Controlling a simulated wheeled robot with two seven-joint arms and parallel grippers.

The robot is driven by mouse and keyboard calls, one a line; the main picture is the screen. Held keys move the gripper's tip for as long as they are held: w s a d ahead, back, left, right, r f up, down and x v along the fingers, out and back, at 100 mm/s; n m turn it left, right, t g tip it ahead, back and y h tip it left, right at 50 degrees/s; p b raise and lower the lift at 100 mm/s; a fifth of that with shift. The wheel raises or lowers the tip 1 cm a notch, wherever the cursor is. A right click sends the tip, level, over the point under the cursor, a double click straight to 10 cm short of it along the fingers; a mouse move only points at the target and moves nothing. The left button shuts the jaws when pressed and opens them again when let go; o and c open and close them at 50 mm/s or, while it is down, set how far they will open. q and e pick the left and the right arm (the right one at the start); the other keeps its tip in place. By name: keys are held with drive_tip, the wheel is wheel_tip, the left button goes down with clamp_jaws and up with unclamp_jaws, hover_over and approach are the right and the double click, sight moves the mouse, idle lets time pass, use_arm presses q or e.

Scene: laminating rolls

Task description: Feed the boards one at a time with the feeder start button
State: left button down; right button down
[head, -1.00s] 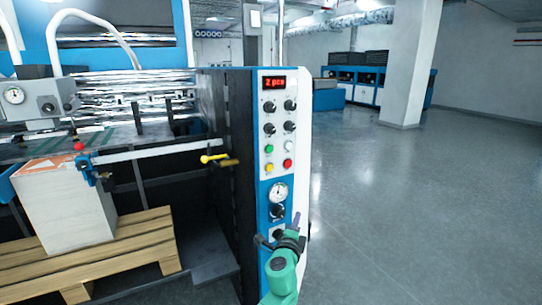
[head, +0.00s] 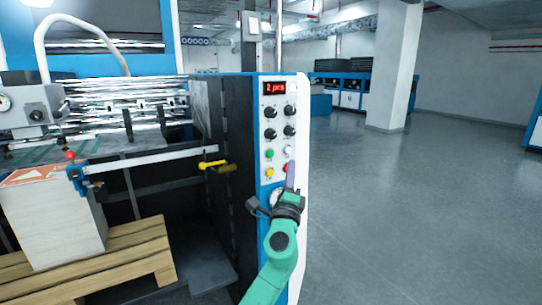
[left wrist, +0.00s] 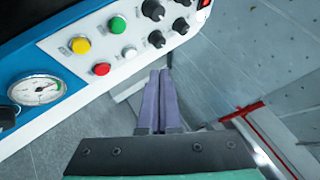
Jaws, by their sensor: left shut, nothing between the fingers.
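The control panel (head: 279,135) on the machine's end carries a green button (head: 269,154), a white button (head: 288,150), a yellow button (head: 269,173) and a red button (head: 285,168). Their labels are too small to read. My left gripper (head: 291,172) is shut and empty, in front of the panel by the red button, partly covering it. In the left wrist view its purple fingers (left wrist: 160,80) are together, apart from the green (left wrist: 117,25) and white (left wrist: 129,52) buttons. A stack of boards (head: 62,222) stands on a pallet. My right gripper is out of view.
A red display (head: 274,88) reads "2 pcs" above several black knobs (head: 270,134). A yellow lever (head: 212,164) sticks out left of the panel. The floor at right is open.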

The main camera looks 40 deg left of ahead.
sight(270, 154)
use_arm(q)
drive_tip(key=shift+w+a+b, duration=0.4)
drive_tip(key=shift+a, duration=0.9)
drive_tip(key=shift+w+a+b, duration=0.35)
drive_tip(key=shift+a, duration=0.95)
drive_tip(key=shift+w+a+b, duration=0.4)
drive_tip(key=shift+a, duration=0.9)
drive_tip(key=shift+w+a+b, duration=0.15)
drive_tip(key=shift+a+b, duration=0.15)
drive_tip(key=shift+a, duration=0.1)
drive_tip(key=shift+w+a+b, duration=0.1)
drive_tip(key=shift+a+b, duration=0.2)
drive_tip(key=shift+a, duration=0.1)
drive_tip(key=shift+d, duration=0.1)
drive_tip(key=shift+s+d+p, duration=0.3)
drive_tip(key=shift+d, duration=0.35)
drive_tip(key=shift+d, duration=0.1)
